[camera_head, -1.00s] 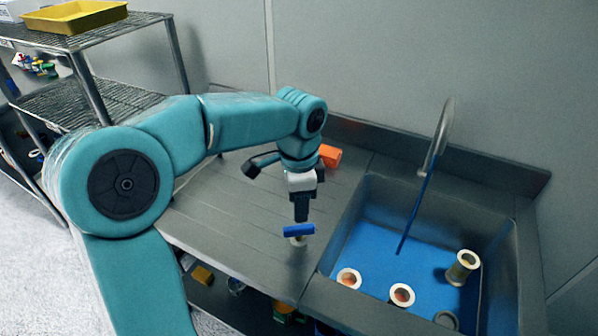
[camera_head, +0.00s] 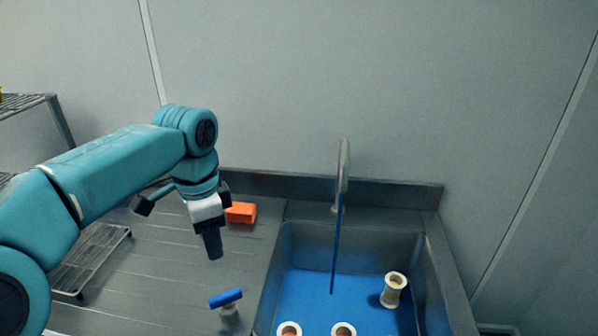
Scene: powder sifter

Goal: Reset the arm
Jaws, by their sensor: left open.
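My left arm comes in from the left, and its gripper (camera_head: 212,252) points down above the metal drainboard (camera_head: 150,285). It is open and holds nothing that I can see. Below it, a little to the right and apart from it, a small item with a blue bar-shaped top and a pale base (camera_head: 227,299) stands on the drainboard. My right gripper is not in view.
An orange block (camera_head: 240,212) lies behind the gripper. The sink (camera_head: 433,275) on the right has a blue bottom, a tall faucet (camera_head: 343,175) and several pale spools (camera_head: 394,288). A wire rack (camera_head: 92,262) lies at the left. A shelf (camera_head: 25,103) stands far left.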

